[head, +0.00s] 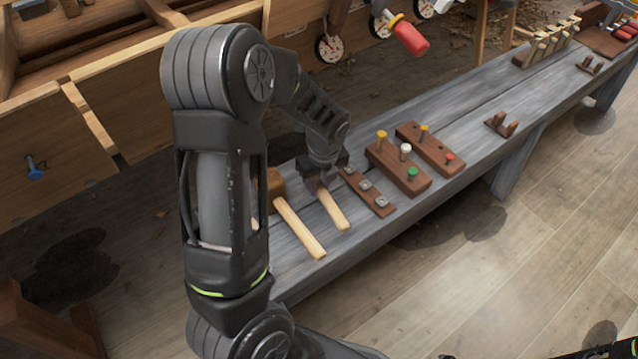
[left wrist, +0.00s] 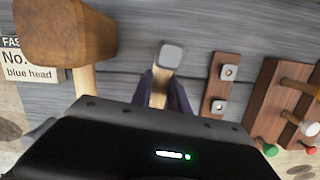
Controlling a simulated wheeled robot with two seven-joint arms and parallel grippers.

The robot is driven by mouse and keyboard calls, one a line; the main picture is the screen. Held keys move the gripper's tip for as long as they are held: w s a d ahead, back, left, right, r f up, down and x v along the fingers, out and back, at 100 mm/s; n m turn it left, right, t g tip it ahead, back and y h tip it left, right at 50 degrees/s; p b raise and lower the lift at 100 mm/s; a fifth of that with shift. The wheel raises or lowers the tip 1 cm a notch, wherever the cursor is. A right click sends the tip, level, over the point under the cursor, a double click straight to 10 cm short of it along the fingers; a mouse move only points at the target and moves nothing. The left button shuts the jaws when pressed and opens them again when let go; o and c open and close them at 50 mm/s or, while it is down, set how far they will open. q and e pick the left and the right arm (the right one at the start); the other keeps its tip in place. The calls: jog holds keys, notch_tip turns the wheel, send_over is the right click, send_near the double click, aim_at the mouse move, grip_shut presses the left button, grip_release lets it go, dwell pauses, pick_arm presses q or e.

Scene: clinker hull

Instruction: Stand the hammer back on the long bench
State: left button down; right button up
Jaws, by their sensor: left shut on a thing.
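The hammer has a pale wooden handle (head: 334,212) and a small grey metal head, which shows in the left wrist view (left wrist: 171,55). My left gripper (head: 322,182) is shut on the hammer's handle near the head, with a finger on each side. In the head view the gripper hides the hammer's head. The handle points toward the front edge of the long grey bench (head: 455,125). The hammer is at or just above the bench top; I cannot tell if it touches.
A wooden mallet (head: 300,228) lies close left of the hammer. A brown strip with metal squares (head: 369,191) is close on its right, then peg blocks (head: 398,167). A sign card (left wrist: 27,62) is beyond the mallet. Bare bench lies farther right.

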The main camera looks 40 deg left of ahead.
pick_arm(q)
jog(key=c, duration=1.2)
grip_release()
jog(key=shift+f, duration=0.1)
notch_tip(320, 180, up, 8)
jog(key=p, duration=0.7)
